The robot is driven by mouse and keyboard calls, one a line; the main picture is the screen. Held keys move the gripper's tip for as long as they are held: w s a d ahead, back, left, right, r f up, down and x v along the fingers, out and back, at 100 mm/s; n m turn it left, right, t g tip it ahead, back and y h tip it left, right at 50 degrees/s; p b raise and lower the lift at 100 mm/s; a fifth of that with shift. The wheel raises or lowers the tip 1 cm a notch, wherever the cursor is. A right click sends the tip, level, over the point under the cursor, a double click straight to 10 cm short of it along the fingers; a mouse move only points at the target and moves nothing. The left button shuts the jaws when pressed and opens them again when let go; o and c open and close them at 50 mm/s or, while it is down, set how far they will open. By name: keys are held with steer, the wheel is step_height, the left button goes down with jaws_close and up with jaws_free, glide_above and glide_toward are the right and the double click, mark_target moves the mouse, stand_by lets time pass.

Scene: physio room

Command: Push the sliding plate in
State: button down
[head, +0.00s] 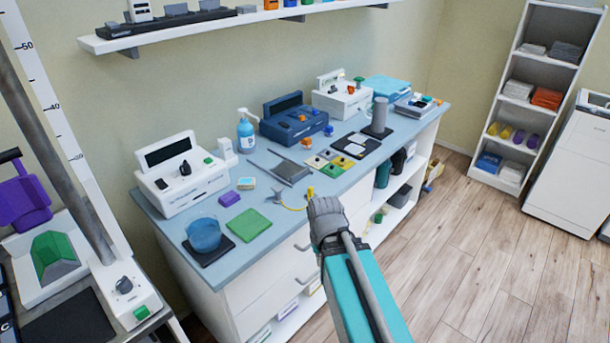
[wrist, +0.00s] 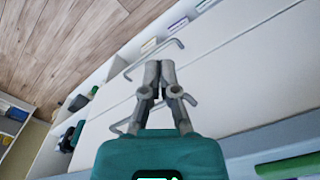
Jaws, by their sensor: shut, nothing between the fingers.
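A flat grey plate with thin dark edge strips (head: 290,172) lies on the blue counter top, in front of the dark blue device. It may be the sliding plate, but I cannot tell for sure. My gripper (head: 323,210) is at the counter's front edge, to the right of and nearer than this plate, and apart from it. In the wrist view my gripper (wrist: 159,68) is shut and empty, with its fingers against a background of white drawer fronts and bar handles. The plate is not recognisable in the wrist view. The fingertips are hard to make out in the head view.
On the counter (head: 333,190) stand a white device (head: 183,185), a dark blue device (head: 297,125), a pump bottle (head: 246,135) and a blue bowl (head: 203,235). Drawer handles (head: 305,275) project below. The floor at right is clear.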

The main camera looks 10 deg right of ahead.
steer(key=shift+d, duration=0.1)
steer(key=w+d+r+m+t+y+p, duration=0.2)
steer(key=w+d+r+m+t+p, duration=0.1)
steer(key=w+r+m, duration=0.4)
steer(key=w+d+r+m+t+y+p, duration=0.3)
steer(key=w+r+m+p, duration=0.4)
steer(key=w+m, duration=0.6)
steer(key=d+r+m+t, duration=0.1)
steer(key=d+m, duration=0.1)
steer(key=m, duration=0.7)
steer(key=shift+r, duration=0.15)
steer(key=shift+a, duration=0.1)
